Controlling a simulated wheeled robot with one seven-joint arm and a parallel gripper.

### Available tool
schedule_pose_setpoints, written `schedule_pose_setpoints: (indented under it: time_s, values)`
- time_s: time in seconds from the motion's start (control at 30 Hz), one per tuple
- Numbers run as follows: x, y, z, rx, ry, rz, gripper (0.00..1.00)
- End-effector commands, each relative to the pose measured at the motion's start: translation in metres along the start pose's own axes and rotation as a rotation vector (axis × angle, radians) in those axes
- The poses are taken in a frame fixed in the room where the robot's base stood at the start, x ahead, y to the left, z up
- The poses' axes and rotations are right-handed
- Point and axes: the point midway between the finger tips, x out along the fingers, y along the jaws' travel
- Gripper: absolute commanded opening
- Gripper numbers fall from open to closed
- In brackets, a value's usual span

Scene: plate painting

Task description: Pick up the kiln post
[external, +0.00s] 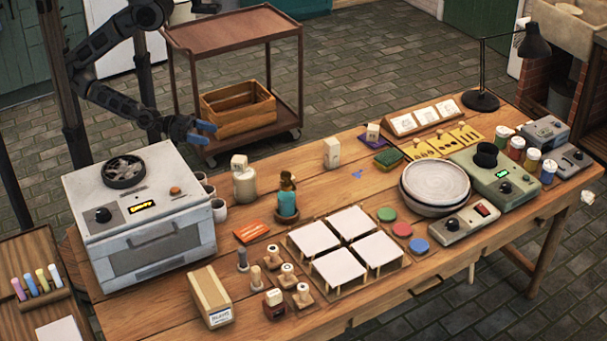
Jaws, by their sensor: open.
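I cannot tell for certain which thing is the kiln post. One candidate is an upright pale block (332,153) with a small dark mark, standing alone near the table's back edge. Others are a small grey post (243,259) and a beige post (256,276), upright near the front by the stamps. My gripper (204,132) has blue fingertips and is open and empty. In the picture it appears above and behind the white kiln (150,245), to the left of the pale block and apart from all the candidates.
White tiles (338,267), stamps (302,296) and a cardboard box (211,297) fill the front. Stacked plates (436,183) stand right. Some bare wood surrounds the pale block.

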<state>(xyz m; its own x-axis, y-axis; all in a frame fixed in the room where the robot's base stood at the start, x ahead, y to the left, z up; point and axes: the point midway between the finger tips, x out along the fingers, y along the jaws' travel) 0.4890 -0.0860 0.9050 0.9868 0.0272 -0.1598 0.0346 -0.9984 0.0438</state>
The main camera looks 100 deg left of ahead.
Motion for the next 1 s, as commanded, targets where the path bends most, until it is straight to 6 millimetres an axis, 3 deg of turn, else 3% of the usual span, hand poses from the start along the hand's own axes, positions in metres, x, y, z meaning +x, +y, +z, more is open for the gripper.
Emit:
schedule_pose_setpoints:
  time_s: [0.1,0.2,0.33,0.77,1.0]
  values:
    - [0.04,0.04,0.004,0.001,0.053,0.007,0.72]
    - [0.064,0.065,0.004,0.018,0.083,0.016,0.72]
    - [0.082,0.085,0.003,0.038,0.105,0.026,0.72]
    - [0.121,0.09,-0.003,0.047,0.112,0.029,0.72]
    - [0.155,0.087,-0.006,0.047,0.111,0.027,0.72]
